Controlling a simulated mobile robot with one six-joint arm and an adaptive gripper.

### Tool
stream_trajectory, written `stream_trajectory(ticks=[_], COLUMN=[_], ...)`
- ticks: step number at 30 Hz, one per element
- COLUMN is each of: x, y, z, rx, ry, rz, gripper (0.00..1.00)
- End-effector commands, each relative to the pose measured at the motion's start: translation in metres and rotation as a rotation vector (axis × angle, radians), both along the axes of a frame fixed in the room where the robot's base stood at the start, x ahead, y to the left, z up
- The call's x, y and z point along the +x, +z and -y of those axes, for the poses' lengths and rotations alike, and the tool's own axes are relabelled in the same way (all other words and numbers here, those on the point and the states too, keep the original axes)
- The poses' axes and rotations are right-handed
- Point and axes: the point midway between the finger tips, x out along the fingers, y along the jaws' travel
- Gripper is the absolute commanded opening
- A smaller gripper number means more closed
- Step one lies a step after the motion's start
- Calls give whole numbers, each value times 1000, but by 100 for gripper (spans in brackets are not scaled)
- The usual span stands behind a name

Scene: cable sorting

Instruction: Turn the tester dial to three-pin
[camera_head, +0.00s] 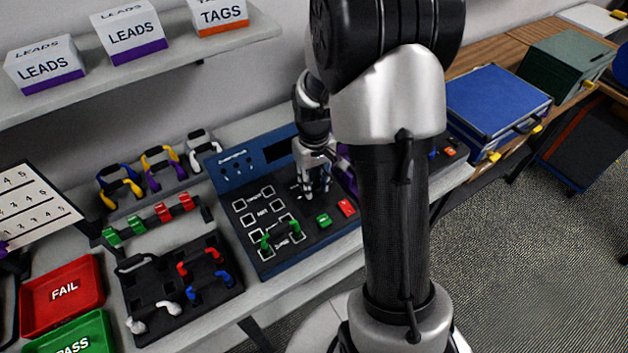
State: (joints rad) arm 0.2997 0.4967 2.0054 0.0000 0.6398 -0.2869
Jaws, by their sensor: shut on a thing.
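The tester (250,185) is a blue and black console on the bench with a dark display, labelled sockets, a green button (323,220) and a red switch (346,207). A green lead (281,234) sits in its front sockets. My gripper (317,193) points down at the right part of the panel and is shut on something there. The dial lies under or between the fingers, so its pointer and setting are hidden.
Leads in several colours lie in a black tray (142,290) and on racks at the left. Red FAIL (62,292) and green PASS trays stand at the front left. A shelf (200,60) with labelled boxes hangs behind. Blue (497,98) and green cases (568,62) are at the right.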

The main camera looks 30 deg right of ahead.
Motion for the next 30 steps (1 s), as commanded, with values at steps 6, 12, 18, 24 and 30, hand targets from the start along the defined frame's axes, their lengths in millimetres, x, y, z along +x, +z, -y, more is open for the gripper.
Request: stream_trajectory(ticks=[6, 12, 18, 24, 30], x=[0, 0, 0, 0, 0], y=[1, 2, 1, 1, 1], z=[0, 0, 0, 0, 0], rx=[0, 0, 0, 0, 0], ry=[-129, -298, -464, -599, -688], rz=[0, 0, 1, 1, 1], gripper=[4, 4, 4, 4, 4])
